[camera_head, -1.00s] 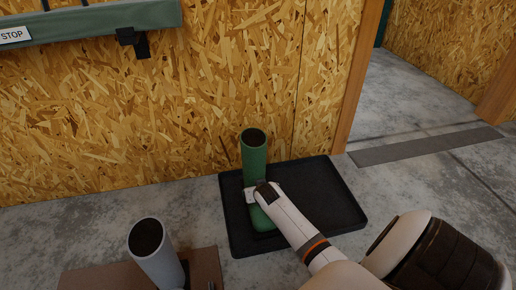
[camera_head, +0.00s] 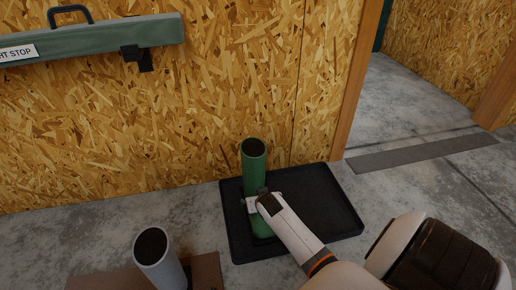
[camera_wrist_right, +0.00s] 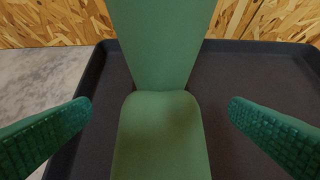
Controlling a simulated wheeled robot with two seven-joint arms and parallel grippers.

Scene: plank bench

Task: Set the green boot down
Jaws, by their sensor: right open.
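The green boot (camera_head: 254,171) stands upright on the left part of the black tray (camera_head: 320,200), close to the chipboard wall. My right gripper (camera_head: 250,204) is at the boot's front, around ankle height in the head view. In the right wrist view the boot (camera_wrist_right: 160,130) stands between the two open fingers (camera_wrist_right: 160,112), with a gap on each side. The tray (camera_wrist_right: 95,75) shows under and behind it. My right arm hides part of the boot's foot in the head view. My left gripper is not in view.
A grey boot (camera_head: 158,258) stands at a brown board (camera_head: 205,270) at the lower left. The right part of the tray is bare. A green beam (camera_head: 95,40) hangs on the wall at upper left. A doorway with a floor strip (camera_head: 420,153) opens at right.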

